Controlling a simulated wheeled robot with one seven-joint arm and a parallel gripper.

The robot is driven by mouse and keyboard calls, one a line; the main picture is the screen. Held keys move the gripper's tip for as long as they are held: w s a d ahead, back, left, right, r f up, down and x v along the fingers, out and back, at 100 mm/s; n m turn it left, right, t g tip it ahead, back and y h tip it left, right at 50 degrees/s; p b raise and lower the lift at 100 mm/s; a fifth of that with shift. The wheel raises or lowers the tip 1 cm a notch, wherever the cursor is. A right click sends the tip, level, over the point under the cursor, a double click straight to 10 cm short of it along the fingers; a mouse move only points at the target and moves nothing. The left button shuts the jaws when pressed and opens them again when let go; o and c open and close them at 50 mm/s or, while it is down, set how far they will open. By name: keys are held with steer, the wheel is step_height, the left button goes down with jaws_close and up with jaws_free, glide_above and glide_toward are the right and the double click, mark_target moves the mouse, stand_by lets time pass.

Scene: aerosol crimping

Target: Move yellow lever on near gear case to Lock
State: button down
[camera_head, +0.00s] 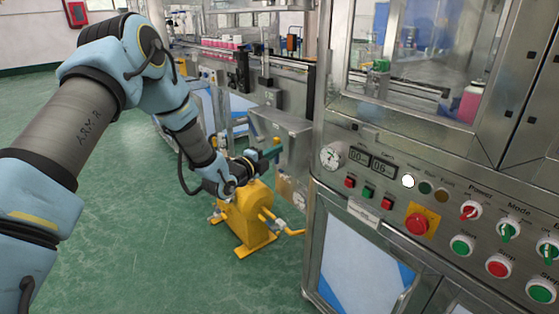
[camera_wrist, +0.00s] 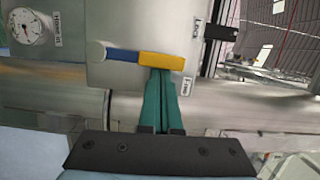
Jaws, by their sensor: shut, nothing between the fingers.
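The lever has a yellow grip (camera_wrist: 162,61) on a blue arm, with a round pivot at its left end in the wrist view. It points right, tilted slightly down, between two small white labels on the case's right edge. The upper label (camera_wrist: 197,35) and lower label (camera_wrist: 187,87) are too small to read surely. The grey metal gear case (camera_wrist: 112,72) carries it; the case (camera_head: 290,128) also shows in the head view. My gripper (camera_wrist: 161,74) is shut and empty, its green fingertips at the yellow grip's lower edge, apparently touching. In the head view my gripper (camera_head: 274,153) is small at the case front.
A round gauge (camera_wrist: 27,27) is left of the case in the wrist view. A yellow floor unit (camera_head: 247,215) stands below my wrist. A steel control cabinet (camera_head: 345,205) with buttons and knobs stands close on the right. Green floor is free at the left.

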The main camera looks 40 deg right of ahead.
steer(key=w+n+y+b, duration=0.1)
steer(key=w+n+b, duration=0.2)
steer(key=w+n, duration=0.1)
steer(key=shift+d+r, duration=0.1)
steer(key=shift+w+b, duration=0.1)
steer(key=shift+b, duration=0.2)
stand_by(0.5)
steer(key=shift+r, duration=0.1)
